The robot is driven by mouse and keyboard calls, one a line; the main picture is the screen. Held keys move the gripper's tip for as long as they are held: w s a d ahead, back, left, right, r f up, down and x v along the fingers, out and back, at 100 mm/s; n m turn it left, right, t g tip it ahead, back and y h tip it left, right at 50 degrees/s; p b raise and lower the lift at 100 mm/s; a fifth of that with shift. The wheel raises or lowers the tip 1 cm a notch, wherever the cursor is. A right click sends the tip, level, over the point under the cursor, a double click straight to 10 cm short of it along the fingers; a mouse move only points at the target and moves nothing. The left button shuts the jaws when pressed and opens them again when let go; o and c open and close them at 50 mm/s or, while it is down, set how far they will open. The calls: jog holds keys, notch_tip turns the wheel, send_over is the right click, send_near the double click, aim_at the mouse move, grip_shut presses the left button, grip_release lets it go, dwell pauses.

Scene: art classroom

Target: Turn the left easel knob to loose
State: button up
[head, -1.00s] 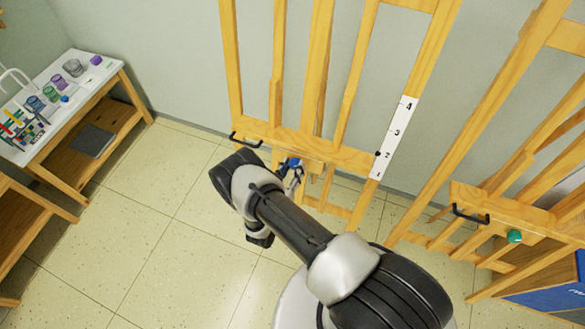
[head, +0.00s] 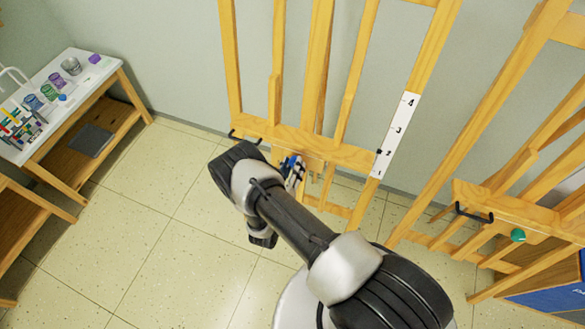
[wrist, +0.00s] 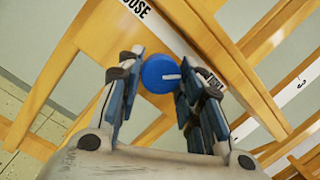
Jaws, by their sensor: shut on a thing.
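The left easel (head: 330,148) is a light wood stand against the wall. Its blue round knob (wrist: 157,68) is in the middle of the wrist view, with a white line pointing right. A label ending "OOSE" (wrist: 134,8) is at the upper left of the knob, and a second label (wrist: 212,77) is partly hidden at its right. My gripper (wrist: 158,82) is shut on the knob, one finger on each side. In the head view my gripper (head: 293,170) is below the easel's crossbar, and my arm hides part of it.
A second easel (head: 508,205) with a green knob (head: 518,235) stands at the right. A numbered white scale (head: 398,135) is on the left easel. A white-topped table (head: 75,85) with jars is at the far left. The tiled floor between is clear.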

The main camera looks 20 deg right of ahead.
jog(key=n+y, duration=0.1)
jog(key=n, duration=0.6)
jog(key=n+g+y+b, duration=0.1)
jog(key=n, duration=0.6)
jog(key=n+y+b, duration=0.1)
jog(key=n, duration=0.7)
jog(key=shift+s+d+r, duration=0.1)
jog(key=shift+d+r, duration=0.1)
jog(key=shift+r, duration=0.1)
jog(key=o, duration=1.1)
jog(key=shift+c, duration=0.2)
jog(key=v, duration=1.2)
jog(key=shift+r, duration=0.25)
